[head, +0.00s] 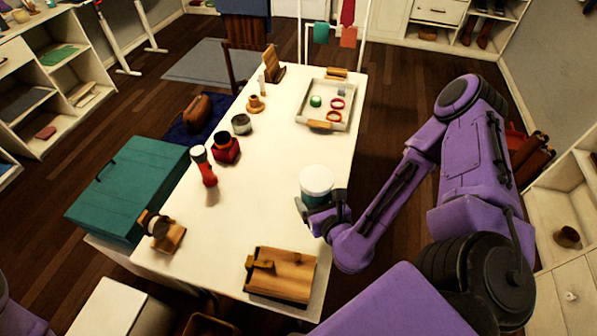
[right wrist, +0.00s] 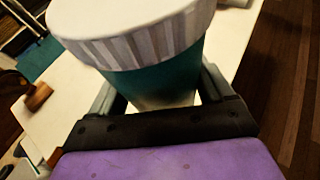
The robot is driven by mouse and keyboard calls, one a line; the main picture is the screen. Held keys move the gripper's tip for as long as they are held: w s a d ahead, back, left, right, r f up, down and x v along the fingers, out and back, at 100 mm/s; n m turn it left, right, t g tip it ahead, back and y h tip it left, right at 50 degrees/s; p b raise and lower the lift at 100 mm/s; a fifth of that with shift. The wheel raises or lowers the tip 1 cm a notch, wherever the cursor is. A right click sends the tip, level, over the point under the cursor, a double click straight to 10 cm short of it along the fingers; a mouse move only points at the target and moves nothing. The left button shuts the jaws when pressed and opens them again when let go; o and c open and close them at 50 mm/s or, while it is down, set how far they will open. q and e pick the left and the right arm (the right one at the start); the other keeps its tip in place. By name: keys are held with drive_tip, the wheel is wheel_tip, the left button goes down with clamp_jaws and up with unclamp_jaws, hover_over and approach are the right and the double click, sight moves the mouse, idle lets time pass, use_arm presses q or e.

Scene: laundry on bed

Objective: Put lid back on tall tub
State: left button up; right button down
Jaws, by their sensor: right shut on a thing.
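A teal tall tub (head: 316,196) stands near the right edge of the white table, with a white lid (head: 316,178) on its top. The right wrist view shows the teal tub wall (right wrist: 150,82) close up, with the ridged white lid (right wrist: 135,30) above it, looking seated; its far side is hidden. My right gripper (head: 318,212) has its fingers on either side of the tub's lower part, below the lid, and is shut on the tub. My left gripper is not in view.
The white table (head: 265,200) is clear left of the tub. A wooden tray (head: 282,275) lies at the near edge, a watch stand (head: 162,232) at the near left. A red bottle (head: 206,172), red jar (head: 226,152) and grey tin (head: 241,125) stand farther left. A shallow tray (head: 309,122) is behind.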

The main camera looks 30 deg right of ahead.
drive_tip(key=f+b+x, duration=0.1)
drive_tip(key=b+x, duration=0.2)
drive_tip(key=x, duration=0.2)
drive_tip(key=s+f+b+x, duration=0.1)
drive_tip(key=b+x, duration=0.2)
drive_tip(key=x, duration=0.2)
drive_tip(key=f+b+x, duration=0.1)
drive_tip(key=b+x, duration=0.3)
drive_tip(key=x, duration=0.1)
drive_tip(key=shift+d+f, duration=0.1)
drive_tip(key=shift+f, duration=0.1)
drive_tip(key=shift+f, duration=0.15)
drive_tip(key=f, duration=0.3)
drive_tip(key=shift+w+d+f, duration=0.1)
drive_tip(key=shift+w+f, duration=0.2)
drive_tip(key=shift+s, duration=0.1)
